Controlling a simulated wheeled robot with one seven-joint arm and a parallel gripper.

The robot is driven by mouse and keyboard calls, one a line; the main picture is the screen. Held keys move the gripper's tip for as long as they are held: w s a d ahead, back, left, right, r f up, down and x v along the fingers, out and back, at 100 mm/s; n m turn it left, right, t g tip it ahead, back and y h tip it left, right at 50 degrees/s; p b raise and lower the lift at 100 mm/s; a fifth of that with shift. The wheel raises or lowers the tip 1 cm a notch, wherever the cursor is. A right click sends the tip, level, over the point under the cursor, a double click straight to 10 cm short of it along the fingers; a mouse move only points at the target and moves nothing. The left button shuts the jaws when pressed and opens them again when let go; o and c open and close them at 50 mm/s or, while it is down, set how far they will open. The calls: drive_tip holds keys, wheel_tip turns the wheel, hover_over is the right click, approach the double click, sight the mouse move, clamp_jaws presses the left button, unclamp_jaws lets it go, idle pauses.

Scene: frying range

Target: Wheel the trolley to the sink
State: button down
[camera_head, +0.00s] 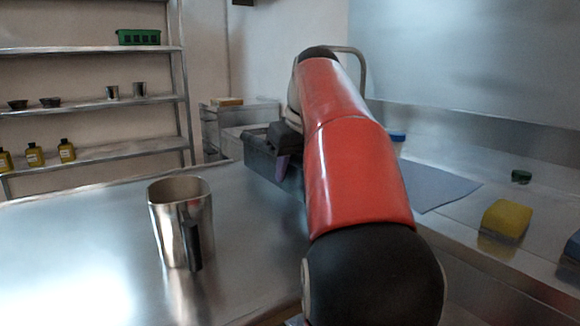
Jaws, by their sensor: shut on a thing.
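The steel trolley (211,128) stands beyond the far edge of the worktop, left of my arm, with a flat tan item on top. My red arm reaches forward over the right side of the worktop. My dark gripper (283,140) shows only in part at the arm's far end, close to the trolley. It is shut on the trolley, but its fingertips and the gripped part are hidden. A curved steel pipe (361,68) rises behind the arm at the back. The sink basin cannot be made out.
A steel pitcher (172,225) stands on the worktop (80,250) at the left. A shelf rack (90,97) with several small items is at the back left. A yellow sponge-like block (507,219) and a grey-blue mat (435,187) lie on the right counter.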

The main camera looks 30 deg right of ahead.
drive_tip(key=shift+d+r, duration=0.1)
drive_tip(key=shift+d, duration=0.1)
drive_tip(key=c, duration=1.2)
unclamp_jaws()
drive_tip(key=shift+d, duration=0.1)
drive_tip(key=shift+v, duration=3.85)
drive_tip(key=shift+s, duration=0.1)
